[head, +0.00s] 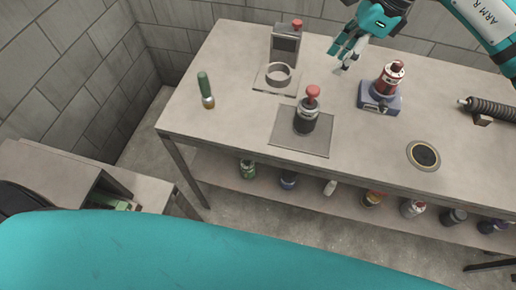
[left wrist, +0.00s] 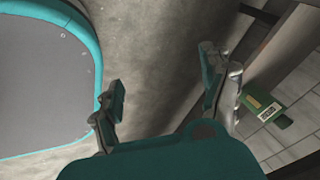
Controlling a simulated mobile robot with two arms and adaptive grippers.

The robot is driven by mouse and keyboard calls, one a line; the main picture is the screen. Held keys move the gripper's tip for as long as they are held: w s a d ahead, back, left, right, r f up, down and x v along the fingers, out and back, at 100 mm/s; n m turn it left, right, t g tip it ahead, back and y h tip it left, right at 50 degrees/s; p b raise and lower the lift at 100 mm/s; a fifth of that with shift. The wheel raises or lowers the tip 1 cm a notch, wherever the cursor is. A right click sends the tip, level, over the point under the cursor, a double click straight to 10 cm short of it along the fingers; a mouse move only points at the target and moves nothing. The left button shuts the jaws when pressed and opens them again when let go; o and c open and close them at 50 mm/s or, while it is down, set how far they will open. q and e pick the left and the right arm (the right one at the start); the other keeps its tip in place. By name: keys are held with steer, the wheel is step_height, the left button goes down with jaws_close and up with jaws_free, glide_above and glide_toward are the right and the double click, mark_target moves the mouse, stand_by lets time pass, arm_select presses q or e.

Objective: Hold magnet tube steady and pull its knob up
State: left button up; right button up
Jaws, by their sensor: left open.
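A dark tube with a grey collar, which looks like the magnet tube (head: 306,120), stands upright on a square grey plate (head: 288,139) in the middle of the table. Its red knob (head: 312,92) sits on top. My right gripper (head: 342,57) hangs above the back of the table, up and to the right of the tube and apart from it. Its fingers look spread and empty. My left gripper (left wrist: 163,78) is open and empty in the left wrist view, over bare floor. It is not in the head view.
A grey box (head: 285,45) with a red knob and a metal ring (head: 278,74) stand behind the tube. A red-and-white bottle on a blue base (head: 380,98) is to the right. Bottles line the lower shelf (head: 230,172).

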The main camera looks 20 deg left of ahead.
arm_select(q)
steer(key=w+d+r+m+t+h, duration=0.1)
steer(key=w+d+r+m+t, duration=0.15)
steer(key=w+r+m, duration=0.45)
steer(key=m+t+h, duration=0.6)
steer(key=m+h, duration=0.2)
steer(key=m, duration=1.2)
glide_toward(299, 122)
steer(key=s+a+f, duration=0.3)
steer(key=s+f, duration=0.2)
step_height(299, 122, up, 5)
steer(key=w+m, duration=0.1)
steer(key=m, duration=0.4)
steer(key=x, duration=1.7)
steer(key=shift+w+d+r, duration=0.1)
steer(key=shift+w+d, duration=0.1)
steer(key=shift+d, duration=0.05)
